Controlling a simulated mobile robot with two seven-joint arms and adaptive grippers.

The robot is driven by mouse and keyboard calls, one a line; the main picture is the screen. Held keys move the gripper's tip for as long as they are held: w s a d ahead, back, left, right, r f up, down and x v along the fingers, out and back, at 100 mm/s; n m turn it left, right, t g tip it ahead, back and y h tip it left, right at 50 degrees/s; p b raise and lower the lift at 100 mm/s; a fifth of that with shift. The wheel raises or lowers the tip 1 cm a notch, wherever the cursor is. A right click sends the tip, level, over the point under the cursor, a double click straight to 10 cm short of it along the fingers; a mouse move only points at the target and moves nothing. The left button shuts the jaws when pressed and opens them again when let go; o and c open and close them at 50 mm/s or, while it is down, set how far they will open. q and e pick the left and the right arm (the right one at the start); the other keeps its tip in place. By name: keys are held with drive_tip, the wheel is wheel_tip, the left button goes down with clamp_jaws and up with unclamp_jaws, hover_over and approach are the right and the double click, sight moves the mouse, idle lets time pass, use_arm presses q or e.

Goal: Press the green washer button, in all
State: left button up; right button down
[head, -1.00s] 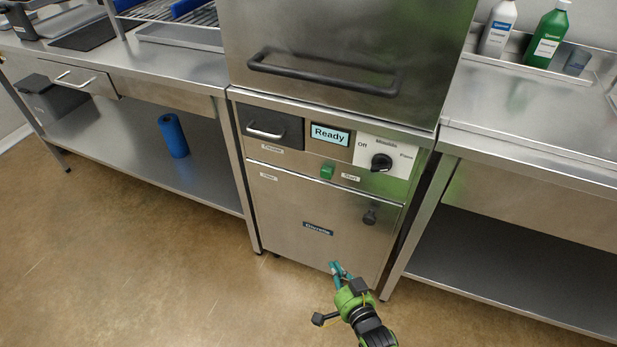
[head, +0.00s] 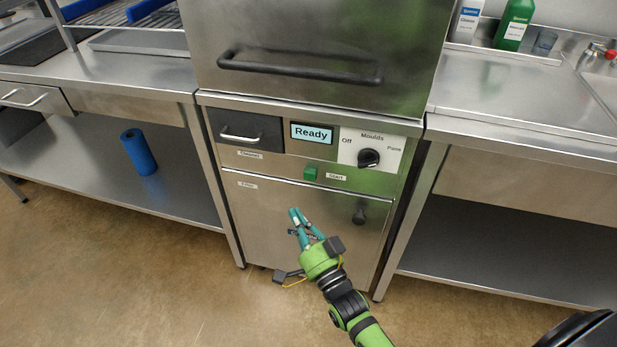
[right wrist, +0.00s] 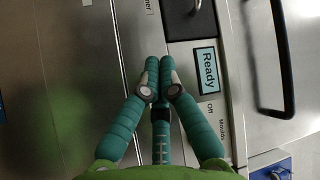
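The button is not visible in that view, apparently behind the fingers. My left gripper is not in view.
A black dial (head: 368,158) sits right of the display and a dark knob (head: 359,215) on the lower panel. A drawer handle (head: 240,136) is at the left, and the hood's bar handle (head: 300,68) above. Steel counters flank the washer.

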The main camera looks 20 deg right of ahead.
sight(307, 177)
use_arm(q)
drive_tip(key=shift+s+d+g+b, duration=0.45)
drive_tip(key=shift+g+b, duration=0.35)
drive_tip(key=shift+b, duration=0.7)
use_arm(e)
drive_tip(key=w+d, duration=0.4)
drive_tip(key=w, duration=0.3)
drive_tip(key=shift+d, duration=0.4)
drive_tip(key=shift+w+d, duration=0.1)
drive_tip(key=shift+w, duration=0.1)
drive_tip(key=shift+w+d, duration=0.15)
drive_tip(key=shift+w, duration=0.05)
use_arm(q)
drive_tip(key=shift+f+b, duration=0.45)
use_arm(e)
drive_tip(key=shift+w+d, duration=0.55)
drive_tip(key=shift+w, duration=0.25)
use_arm(q)
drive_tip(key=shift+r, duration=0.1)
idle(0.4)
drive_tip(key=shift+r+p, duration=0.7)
drive_tip(key=shift+p, duration=0.1)
use_arm(e)
drive_tip(key=shift+s+a, duration=0.8)
drive_tip(key=shift+s, duration=0.35)
